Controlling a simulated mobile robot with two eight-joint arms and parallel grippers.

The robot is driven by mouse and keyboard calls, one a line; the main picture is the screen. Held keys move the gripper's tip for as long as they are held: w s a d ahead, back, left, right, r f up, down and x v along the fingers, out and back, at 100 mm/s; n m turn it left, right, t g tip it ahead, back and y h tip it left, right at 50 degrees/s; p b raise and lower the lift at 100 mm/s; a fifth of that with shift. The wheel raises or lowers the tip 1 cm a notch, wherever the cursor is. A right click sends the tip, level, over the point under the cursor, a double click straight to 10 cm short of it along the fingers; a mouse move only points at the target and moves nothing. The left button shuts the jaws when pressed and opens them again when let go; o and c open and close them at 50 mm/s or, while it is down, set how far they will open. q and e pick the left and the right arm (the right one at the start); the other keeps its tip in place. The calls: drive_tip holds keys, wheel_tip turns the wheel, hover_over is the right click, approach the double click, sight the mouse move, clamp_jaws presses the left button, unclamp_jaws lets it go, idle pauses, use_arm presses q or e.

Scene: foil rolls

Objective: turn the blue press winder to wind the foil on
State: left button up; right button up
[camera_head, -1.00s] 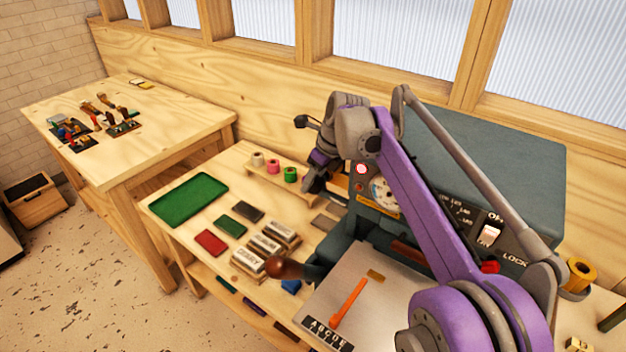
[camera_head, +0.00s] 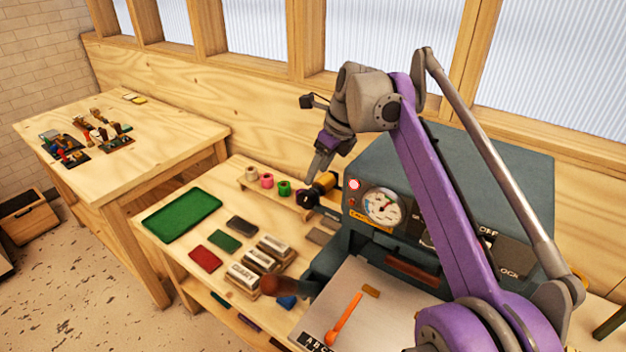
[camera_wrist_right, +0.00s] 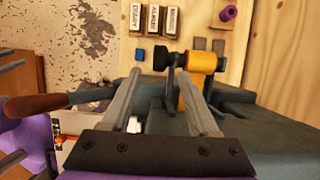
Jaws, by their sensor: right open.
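The blue-grey press (camera_head: 500,165) stands at the right of the table in the head view. A gold foil roll (camera_head: 323,184) sits at its left side, with the dark round winder knob (camera_head: 306,198) at its outer end. In the right wrist view the winder knob (camera_wrist_right: 160,60) is beside the gold roll (camera_wrist_right: 203,62), just beyond and between my fingertips. My right gripper (camera_head: 318,168) is open and empty, fingers pointing down near the knob; its two fingers also show in the wrist view (camera_wrist_right: 159,80). I cannot tell whether they touch it. My left gripper is not in view.
A small shelf (camera_head: 262,192) holds cream, pink and green rolls beside the winder. The press handle (camera_head: 283,287) juts out at the front. Stamp blocks (camera_head: 258,262), coloured pads and a green tray (camera_head: 180,217) lie to the left. The gauge (camera_head: 383,207) faces forward.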

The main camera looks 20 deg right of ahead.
drive_tip(key=shift+s+d+r, duration=0.1)
drive_tip(key=shift+s+r, duration=0.05)
drive_tip(key=shift+r, duration=0.3)
